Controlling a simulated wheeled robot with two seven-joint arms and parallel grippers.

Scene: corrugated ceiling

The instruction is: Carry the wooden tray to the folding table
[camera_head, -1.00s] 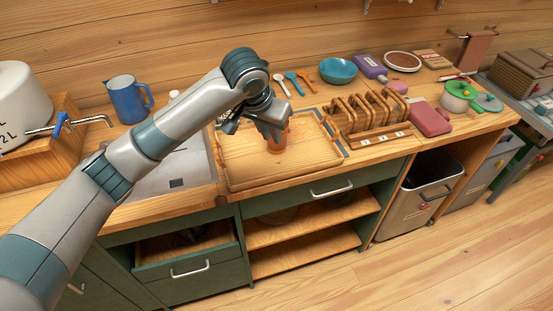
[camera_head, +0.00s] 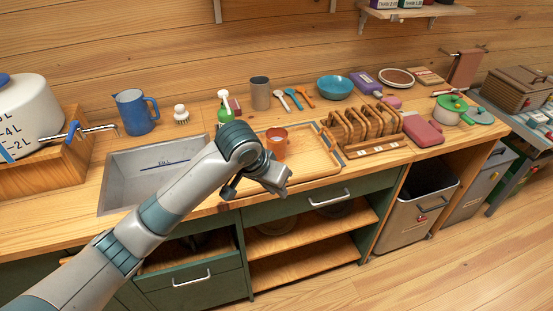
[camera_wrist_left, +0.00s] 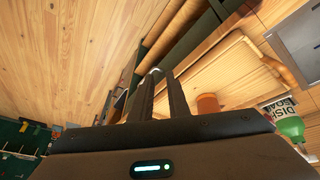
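The wooden tray (camera_head: 312,160) lies flat on the counter, right of the sink, its left part hidden behind my left arm. An orange cup (camera_head: 277,140) stands upright in it. My left gripper (camera_head: 262,186) is in front of the tray, near the counter's front edge, and holds nothing. In the left wrist view its two dark fingers (camera_wrist_left: 160,98) are apart, with the tray (camera_wrist_left: 232,72) and the cup (camera_wrist_left: 207,103) beyond them to the right. My right gripper does not show. I cannot make out a folding table for certain.
A wooden rack (camera_head: 362,128) stands close to the tray's right side. A sink (camera_head: 140,178) lies to the left. A bin (camera_head: 415,205) and open floor are at the right.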

